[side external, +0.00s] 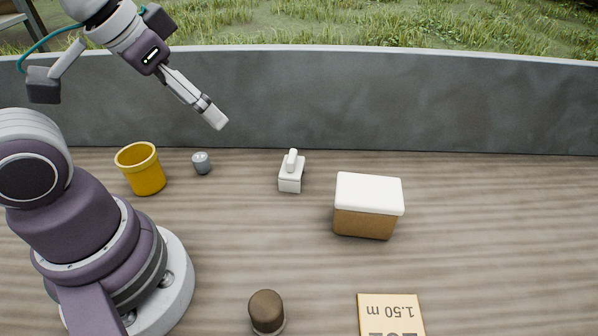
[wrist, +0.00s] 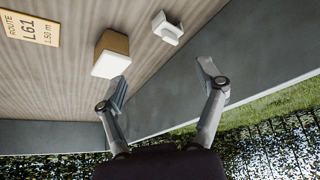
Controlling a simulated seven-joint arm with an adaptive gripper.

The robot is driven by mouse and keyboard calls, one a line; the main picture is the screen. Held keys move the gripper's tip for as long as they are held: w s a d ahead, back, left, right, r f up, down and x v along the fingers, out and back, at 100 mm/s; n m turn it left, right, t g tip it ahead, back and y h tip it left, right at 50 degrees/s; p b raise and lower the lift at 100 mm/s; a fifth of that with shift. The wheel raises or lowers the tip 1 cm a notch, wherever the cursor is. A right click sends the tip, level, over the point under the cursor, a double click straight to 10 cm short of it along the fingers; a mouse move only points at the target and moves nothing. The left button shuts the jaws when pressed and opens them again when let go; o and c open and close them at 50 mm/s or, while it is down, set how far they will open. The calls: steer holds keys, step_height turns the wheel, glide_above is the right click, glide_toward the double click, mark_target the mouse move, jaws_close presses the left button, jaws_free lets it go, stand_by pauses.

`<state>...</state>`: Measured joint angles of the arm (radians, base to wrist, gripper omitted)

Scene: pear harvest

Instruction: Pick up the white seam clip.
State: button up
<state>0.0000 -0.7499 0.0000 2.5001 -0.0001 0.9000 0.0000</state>
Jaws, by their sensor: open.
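The white seam clip (side external: 291,174) looks like a small block with a raised rounded part on top. It stands on the wooden tabletop, left of the lidded box and near the grey wall. It also shows in the wrist view (wrist: 167,30), near the top. My gripper (side external: 215,118) is in the air up and to the left of the clip in the side view, apart from it. In the wrist view my gripper (wrist: 163,78) has its two fingers spread with nothing between them.
A brown box with a white lid (side external: 367,205) stands right of the clip. A yellow cup (side external: 143,170) and a small grey object (side external: 201,163) are to its left. A dark brown cylinder (side external: 267,311) and a sign (side external: 390,312) are at the front. A grey wall (side external: 400,105) runs behind.

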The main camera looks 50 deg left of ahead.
steer(key=o, duration=0.4)
steer(key=m+g, duration=0.4)
steer(key=m, duration=0.4)
glide_above(292, 168)
steer(key=a, duration=0.2)
step_height(292, 168, down, 5)
steer(key=f+m, duration=0.1)
steer(key=w+f+g, duration=0.1)
steer(key=f, duration=0.1)
steer(key=w+f+m, duration=0.1)
steer(key=shift+f+m+g, duration=0.3)
steer(key=shift+f, duration=0.05)
steer(key=f, duration=1)
steer(key=shift+s+d+f, duration=0.15)
steer(key=shift+s, duration=0.15)
